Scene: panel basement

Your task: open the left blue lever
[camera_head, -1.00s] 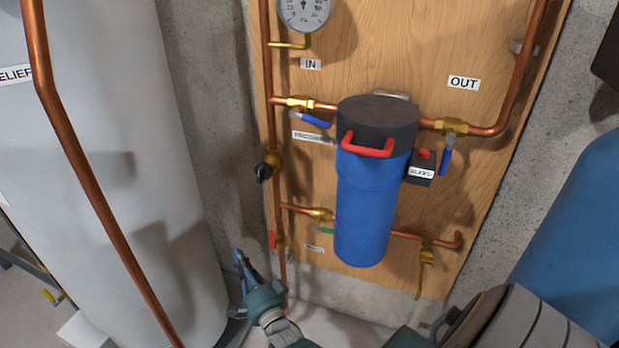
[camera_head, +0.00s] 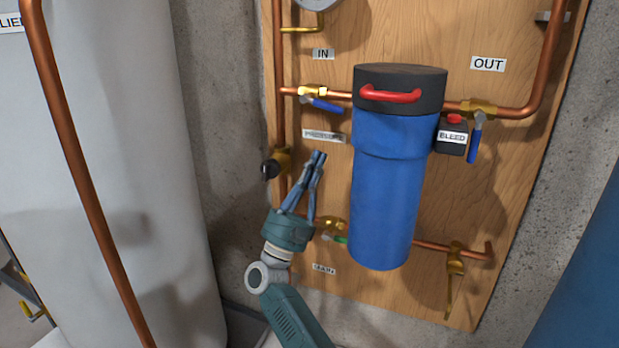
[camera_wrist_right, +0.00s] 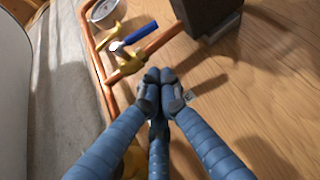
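The left blue lever (camera_head: 325,105) is on the brass valve (camera_head: 312,92) of the upper copper pipe, left of the blue filter housing (camera_head: 385,190) and under the IN label. It slants slightly down to the right, close to the pipe line. It also shows at the top of the right wrist view (camera_wrist_right: 140,33). My right gripper (camera_head: 318,155) points up from below, its fingertips under the lever and apart from it. Its blue fingers are together with nothing between them, as the wrist view (camera_wrist_right: 159,76) also shows. My left gripper is not in view.
A second blue lever (camera_head: 474,142) hangs down under OUT, beside the BLEED box (camera_head: 452,136). The filter's red handle (camera_head: 390,95) juts forward. A black knob (camera_head: 271,168) is left of my gripper. A large white tank (camera_head: 130,180) stands at left.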

